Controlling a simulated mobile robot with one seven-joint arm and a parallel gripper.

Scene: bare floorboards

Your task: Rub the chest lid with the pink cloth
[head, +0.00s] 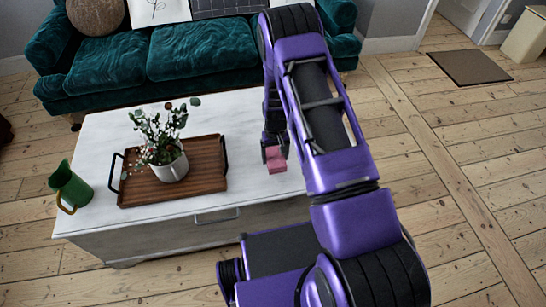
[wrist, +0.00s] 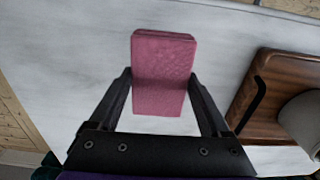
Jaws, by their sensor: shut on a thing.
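The pink cloth (wrist: 163,75) is a folded block between the two fingers of my gripper (wrist: 163,92) in the wrist view. The gripper is shut on it. In the head view the cloth (head: 276,160) shows below my gripper (head: 274,150), over the right part of the chest lid (head: 240,125). The lid is a pale, whitish flat top, which also fills much of the wrist view (wrist: 70,50). I cannot tell whether the cloth touches the lid. My arm hides the lid's right end.
A wooden tray (head: 212,185) with a potted plant (head: 172,165) stands on the lid, left of the cloth. A green jug (head: 70,187) stands at the lid's left end. A teal sofa (head: 150,55) is behind the chest. The lid between tray and cloth is clear.

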